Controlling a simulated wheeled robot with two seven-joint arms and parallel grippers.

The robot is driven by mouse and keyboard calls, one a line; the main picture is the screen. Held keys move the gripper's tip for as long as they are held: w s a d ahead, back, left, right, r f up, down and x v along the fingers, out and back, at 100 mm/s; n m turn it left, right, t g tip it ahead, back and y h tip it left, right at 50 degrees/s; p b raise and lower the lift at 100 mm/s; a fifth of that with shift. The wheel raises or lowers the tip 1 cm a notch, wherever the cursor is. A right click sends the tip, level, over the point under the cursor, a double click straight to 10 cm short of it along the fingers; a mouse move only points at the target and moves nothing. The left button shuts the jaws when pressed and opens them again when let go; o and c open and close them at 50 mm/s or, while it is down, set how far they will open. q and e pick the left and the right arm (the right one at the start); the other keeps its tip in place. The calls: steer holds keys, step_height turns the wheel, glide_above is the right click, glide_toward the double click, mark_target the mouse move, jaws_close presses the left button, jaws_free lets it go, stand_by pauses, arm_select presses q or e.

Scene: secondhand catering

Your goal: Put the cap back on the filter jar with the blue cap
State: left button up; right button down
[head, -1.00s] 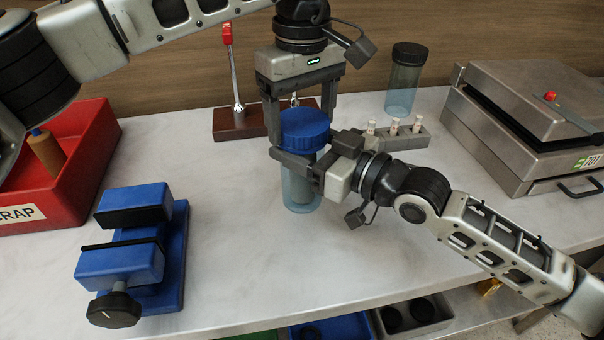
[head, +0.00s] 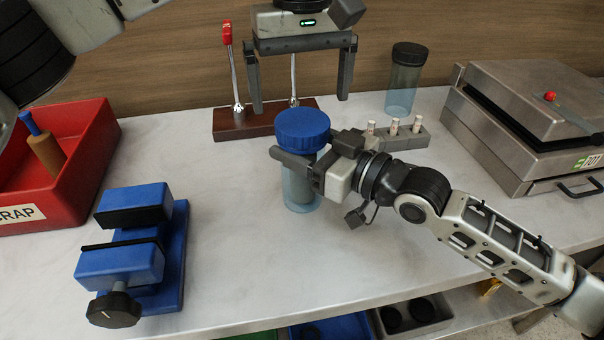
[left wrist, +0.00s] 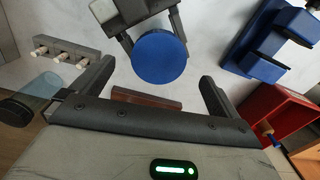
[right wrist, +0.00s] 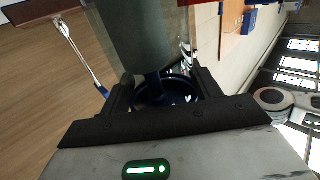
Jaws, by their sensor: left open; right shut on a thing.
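The filter jar (head: 300,190) is a translucent blue cylinder standing upright on the bench, with a grey insert inside. Its ribbed blue cap (head: 303,123) sits on top and looks level; how tightly it is seated I cannot tell. My right gripper (head: 292,160) is shut on the jar just below the cap. In the right wrist view the jar (right wrist: 145,40) is between its fingers. My left gripper (head: 300,103) is open and empty, above and behind the cap, clear of it. The cap's round top (left wrist: 159,58) shows ahead of its fingers in the left wrist view.
A blue vise (head: 130,250) and a red scrap bin (head: 85,165) stand at left. Behind the jar are a wooden stand (head: 235,125) with upright tools, a small vial rack (head: 405,140) and a black-capped jar (head: 403,80). A metal press (head: 530,110) stands at right.

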arm_select(q)
step_height(320, 180, up, 8)
steer(key=shift+f, duration=0.25)
arm_select(e)
steer(key=shift+c, duration=1.3)
jaws_free()
arm_select(q)
steer(key=shift+f+b, duration=1.45)
steer(key=shift+f, duration=0.05)
arm_select(e)
steer(key=v, duration=1.6)
